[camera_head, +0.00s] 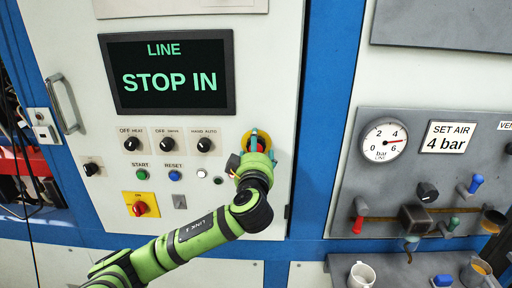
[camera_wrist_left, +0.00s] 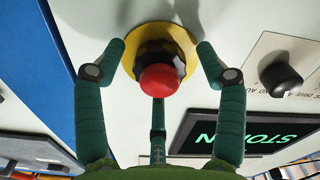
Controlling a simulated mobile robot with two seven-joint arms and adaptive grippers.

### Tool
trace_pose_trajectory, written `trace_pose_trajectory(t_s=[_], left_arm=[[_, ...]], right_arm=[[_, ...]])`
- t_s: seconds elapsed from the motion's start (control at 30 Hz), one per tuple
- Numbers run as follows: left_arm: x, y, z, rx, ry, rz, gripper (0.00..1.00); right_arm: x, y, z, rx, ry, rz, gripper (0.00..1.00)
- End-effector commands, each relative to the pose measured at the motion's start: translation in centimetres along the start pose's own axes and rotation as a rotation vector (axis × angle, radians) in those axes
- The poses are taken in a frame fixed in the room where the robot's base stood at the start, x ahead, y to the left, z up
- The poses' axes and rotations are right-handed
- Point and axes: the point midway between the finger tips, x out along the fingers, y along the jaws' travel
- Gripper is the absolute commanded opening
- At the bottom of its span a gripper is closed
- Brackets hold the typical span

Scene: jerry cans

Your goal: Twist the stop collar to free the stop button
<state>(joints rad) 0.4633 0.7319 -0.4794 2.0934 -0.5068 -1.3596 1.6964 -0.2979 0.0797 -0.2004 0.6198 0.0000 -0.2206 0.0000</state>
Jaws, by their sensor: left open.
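The red stop button (camera_wrist_left: 162,82) sits on a black collar (camera_wrist_left: 155,54) over a round yellow plate (camera_wrist_left: 184,42) in the left wrist view. My left gripper (camera_wrist_left: 160,62) is open, with two fingers on either side of the button and collar and the third across from them. The visible gaps suggest that the two side fingers are clear of the collar; whether the third touches is unclear. In the head view my left gripper (camera_head: 254,146) is at the panel and mostly hides the button; part of the yellow plate (camera_head: 263,138) shows. My right gripper is not in view.
A display (camera_head: 168,73) reading "LINE STOP IN" is above left of the button. Black knobs (camera_head: 204,144), small buttons (camera_head: 174,175) and a red switch on yellow (camera_head: 140,207) are left of my gripper. A grey air panel (camera_head: 430,175) with a gauge stands right.

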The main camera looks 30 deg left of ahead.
Motion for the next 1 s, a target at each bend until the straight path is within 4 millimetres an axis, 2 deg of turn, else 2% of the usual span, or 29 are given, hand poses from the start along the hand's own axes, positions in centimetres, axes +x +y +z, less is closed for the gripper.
trace_pose_trajectory(t_s=[0.07, 0.1, 0.23, 0.57, 0.9, 1.0], left_arm=[[0.0, 0.0, 0.0, 0.000, 0.000, 0.000, 0.72], [0.0, 0.0, 0.0, 0.000, 0.000, 0.000, 0.68], [0.0, 0.0, 0.0, 0.000, 0.000, 0.000, 0.16], [0.0, -0.1, 0.2, 0.011, -0.001, -0.001, 0.15], [0.0, -0.3, 0.5, 0.138, -0.002, -0.002, 0.15], [0.0, -0.2, 0.3, 0.205, -0.002, -0.003, 0.15]], right_arm=[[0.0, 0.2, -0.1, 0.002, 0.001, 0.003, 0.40], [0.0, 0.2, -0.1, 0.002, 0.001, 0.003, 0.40], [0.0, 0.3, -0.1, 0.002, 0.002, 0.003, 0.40], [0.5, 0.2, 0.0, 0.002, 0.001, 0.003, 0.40], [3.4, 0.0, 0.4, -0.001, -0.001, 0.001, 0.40], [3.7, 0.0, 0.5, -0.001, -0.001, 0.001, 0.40]])
